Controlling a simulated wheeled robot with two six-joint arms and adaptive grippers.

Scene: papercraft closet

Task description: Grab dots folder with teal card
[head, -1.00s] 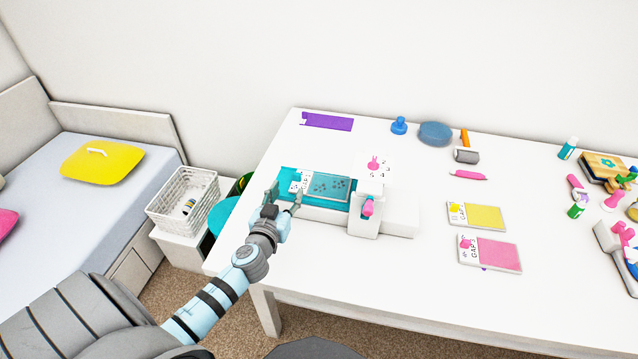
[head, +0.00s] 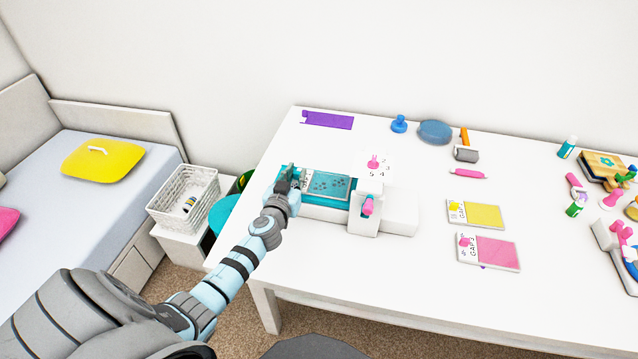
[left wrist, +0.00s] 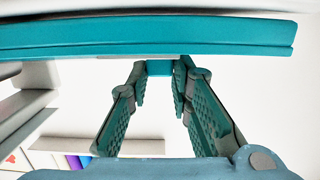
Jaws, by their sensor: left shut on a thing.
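The dots folder with the teal card (head: 330,186) lies flat on the teal bed of a white machine (head: 399,222) on the table; darker dots show on the card. My left gripper (head: 288,177) is at the folder's left end, over its white label strip, and hides part of it. In the left wrist view the fingers (left wrist: 160,72) close on a small teal block, which looks like the folder's grip knob. A wide teal edge (left wrist: 150,37) crosses the top of that view. My right gripper is not in view.
A yellow folder (head: 483,216) and a pink folder (head: 496,253) lie right of the machine. A purple strip (head: 329,120), a blue knob (head: 399,125) and a roller (head: 466,154) lie behind. A white basket (head: 184,198) stands left of the table. The front tabletop is clear.

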